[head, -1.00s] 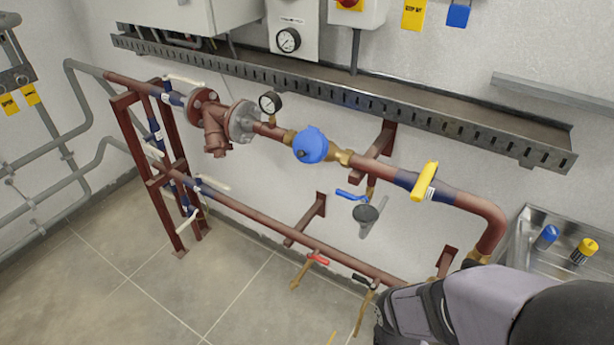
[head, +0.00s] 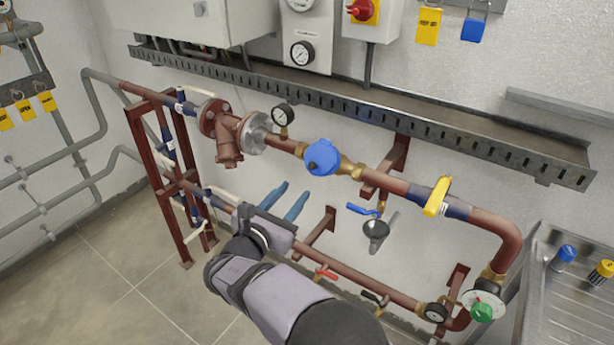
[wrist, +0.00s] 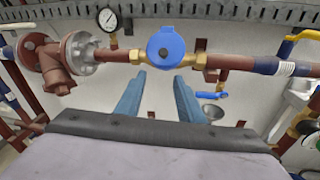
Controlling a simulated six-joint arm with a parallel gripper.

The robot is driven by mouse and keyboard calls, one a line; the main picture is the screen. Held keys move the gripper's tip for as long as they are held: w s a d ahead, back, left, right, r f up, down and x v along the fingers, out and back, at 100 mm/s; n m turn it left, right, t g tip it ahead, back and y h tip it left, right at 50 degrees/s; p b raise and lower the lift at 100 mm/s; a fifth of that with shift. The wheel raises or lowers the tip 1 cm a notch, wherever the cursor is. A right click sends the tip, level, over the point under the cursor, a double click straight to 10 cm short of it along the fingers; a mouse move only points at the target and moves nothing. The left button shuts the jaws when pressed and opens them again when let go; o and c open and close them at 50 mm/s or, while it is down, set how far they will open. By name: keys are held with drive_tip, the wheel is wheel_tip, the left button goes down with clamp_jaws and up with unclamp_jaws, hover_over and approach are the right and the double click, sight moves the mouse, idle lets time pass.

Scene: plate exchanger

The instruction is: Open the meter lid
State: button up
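The water meter's round blue lid (head: 322,158) sits on the upper red-brown pipe between brass fittings, and it looks shut. A small dark spot shows on its face. The meter also shows in the wrist view (wrist: 166,47), straight ahead past the fingertips. My gripper (head: 286,200) is below and left of the meter in the head view, its two blue fingers pointing up toward the wall. In the wrist view the fingers (wrist: 160,95) stand wide apart with nothing between them. A gap remains between the fingertips and the lid.
A pressure gauge (head: 283,115) and a flanged strainer (head: 229,138) are left of the meter. A blue-handled tap (head: 362,210) over a grey funnel (head: 376,230) and a yellow valve handle (head: 438,196) are to its right. A perforated cable tray (head: 360,95) runs above.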

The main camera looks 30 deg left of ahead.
sight(311, 166)
drive_tip(key=shift+w+d+r+n+t, duration=0.1)
drive_tip(key=shift+r+n+t, duration=0.15)
drive_tip(key=shift+r+n, duration=0.5)
drive_tip(key=shift+d+r+n+t, duration=0.1)
drive_tip(key=shift+r+n+t, duration=0.25)
drive_tip(key=shift+n, duration=0.6)
drive_tip(key=shift+w, duration=0.1)
drive_tip(key=w, duration=0.1)
drive_tip(key=w+p, duration=0.1)
drive_tip(key=w, duration=0.1)
drive_tip(key=w+p, duration=0.1)
drive_tip(key=w, duration=0.1)
drive_tip(key=shift+w+a+r, duration=0.1)
drive_tip(key=shift+w+a, duration=0.1)
drive_tip(key=shift+a, duration=0.15)
drive_tip(key=shift+w+a+p, duration=0.15)
drive_tip(key=shift+w+p, duration=0.3)
drive_tip(key=shift+w, duration=0.4)
clamp_jaws()
